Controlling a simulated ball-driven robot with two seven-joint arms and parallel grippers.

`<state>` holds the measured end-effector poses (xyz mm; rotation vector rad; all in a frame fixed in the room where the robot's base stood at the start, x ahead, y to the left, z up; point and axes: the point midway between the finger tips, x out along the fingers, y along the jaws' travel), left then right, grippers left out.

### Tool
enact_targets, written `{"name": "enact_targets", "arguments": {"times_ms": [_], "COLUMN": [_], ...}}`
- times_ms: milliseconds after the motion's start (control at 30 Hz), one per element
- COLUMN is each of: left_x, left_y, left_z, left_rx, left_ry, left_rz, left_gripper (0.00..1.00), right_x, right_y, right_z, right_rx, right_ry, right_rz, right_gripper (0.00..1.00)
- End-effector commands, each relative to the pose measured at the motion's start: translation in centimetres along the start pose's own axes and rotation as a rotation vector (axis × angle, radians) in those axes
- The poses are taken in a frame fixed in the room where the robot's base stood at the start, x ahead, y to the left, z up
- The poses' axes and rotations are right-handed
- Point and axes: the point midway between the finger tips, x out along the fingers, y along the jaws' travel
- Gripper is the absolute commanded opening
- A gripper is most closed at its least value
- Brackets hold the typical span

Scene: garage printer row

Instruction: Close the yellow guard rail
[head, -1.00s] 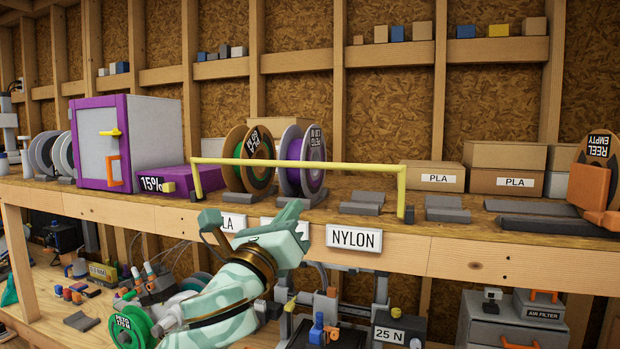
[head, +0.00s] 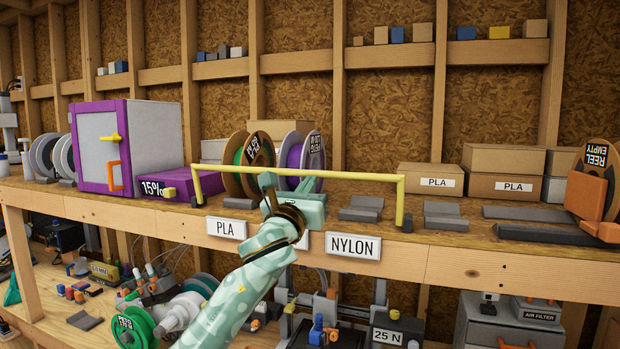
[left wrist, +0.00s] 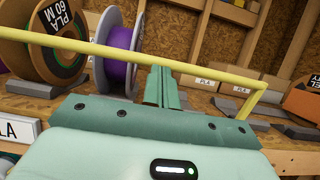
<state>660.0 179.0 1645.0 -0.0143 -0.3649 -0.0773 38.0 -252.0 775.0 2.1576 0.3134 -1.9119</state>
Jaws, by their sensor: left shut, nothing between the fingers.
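The yellow guard rail (head: 345,176) stands along the front edge of the upper shelf, a long bar on two short posts with dark feet. Its posts rise nearly upright in the head view. My left gripper (head: 290,188), teal, is in front of the shelf edge at the rail's middle, just below the bar. In the left wrist view, its shut, empty fingers (left wrist: 158,84) point up, tips close under the bar (left wrist: 205,72); whether they touch cannot be told. The gripper hides part of the shelf edge and a label. My right gripper is out of view.
Behind the rail stand two spools (head: 247,165) and several grey stands (head: 362,208). A purple-framed cabinet (head: 100,150) is left; PLA boxes (head: 430,182) and an orange part with a reel (head: 590,195) are right. Labels such as NYLON (head: 353,247) hang from the shelf front.

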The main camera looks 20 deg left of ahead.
Motion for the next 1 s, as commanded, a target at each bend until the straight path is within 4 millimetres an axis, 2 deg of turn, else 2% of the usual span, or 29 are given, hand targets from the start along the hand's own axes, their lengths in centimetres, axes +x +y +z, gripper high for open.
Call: {"name": "enact_targets", "arguments": {"times_ms": [133,500,733,1000], "left_x": [1.0,1.2,3.0,2.8], "left_y": [0.0,0.0,0.0,0.0], "left_z": [0.0,0.0,0.6,0.1], "left_rx": [0.001,0.001,0.003,-0.001], "left_ry": [0.001,0.001,0.0,0.0], "left_rz": [0.0,0.0,0.0,-0.001], "left_gripper": [0.0,0.0,0.0,0.0], "right_x": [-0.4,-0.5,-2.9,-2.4], "right_y": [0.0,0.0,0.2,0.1], "right_z": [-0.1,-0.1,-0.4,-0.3], "right_rx": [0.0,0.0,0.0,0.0], "right_ry": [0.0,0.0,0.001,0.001], "right_rz": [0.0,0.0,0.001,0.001], "right_gripper": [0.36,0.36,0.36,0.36]}}
